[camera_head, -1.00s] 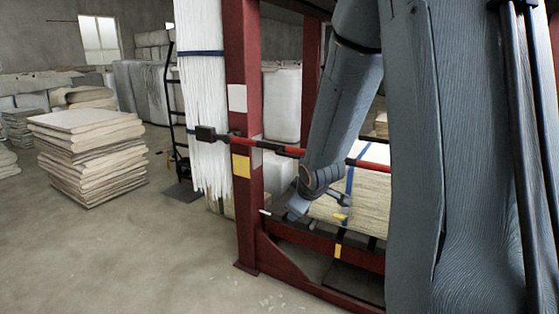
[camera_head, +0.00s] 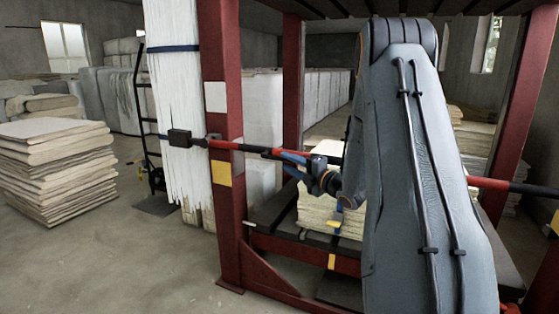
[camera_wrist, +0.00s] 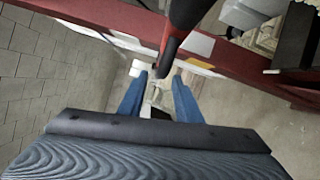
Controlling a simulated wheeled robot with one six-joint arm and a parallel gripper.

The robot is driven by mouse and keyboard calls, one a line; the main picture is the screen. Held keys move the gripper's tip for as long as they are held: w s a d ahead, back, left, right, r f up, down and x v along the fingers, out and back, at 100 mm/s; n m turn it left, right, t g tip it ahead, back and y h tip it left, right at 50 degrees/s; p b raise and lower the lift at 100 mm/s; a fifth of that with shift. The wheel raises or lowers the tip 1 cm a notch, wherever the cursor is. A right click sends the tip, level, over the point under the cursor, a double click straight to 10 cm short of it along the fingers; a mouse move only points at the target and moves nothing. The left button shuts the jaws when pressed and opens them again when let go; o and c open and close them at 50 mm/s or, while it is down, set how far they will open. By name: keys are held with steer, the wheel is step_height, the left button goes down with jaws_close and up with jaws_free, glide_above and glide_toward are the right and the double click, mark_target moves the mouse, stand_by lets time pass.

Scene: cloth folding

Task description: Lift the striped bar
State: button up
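The striped bar (camera_head: 262,150), red with black bands, runs across the front of a dark red frame. Its left end has a black block beside the left post, and its right part continues behind my arm to the right edge. My gripper (camera_head: 291,164) is at the bar, left of my arm, with its blue fingers close to a black and red stretch. In the wrist view my gripper (camera_wrist: 158,77) has its two blue fingers apart, and the bar (camera_wrist: 172,48) reaches toward the gap between their tips. I cannot tell whether they touch it.
The dark red frame's left post (camera_head: 222,180) stands close to the bar's left end. A pale folded stack (camera_head: 322,214) sits on the dark slatted shelf inside the frame. Another stack (camera_head: 60,165) stands on the floor at left, near a black hand truck (camera_head: 146,110). The floor between is clear.

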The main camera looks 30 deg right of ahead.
mark_target(280, 159)
steer(key=x, duration=0.5)
jaws_close()
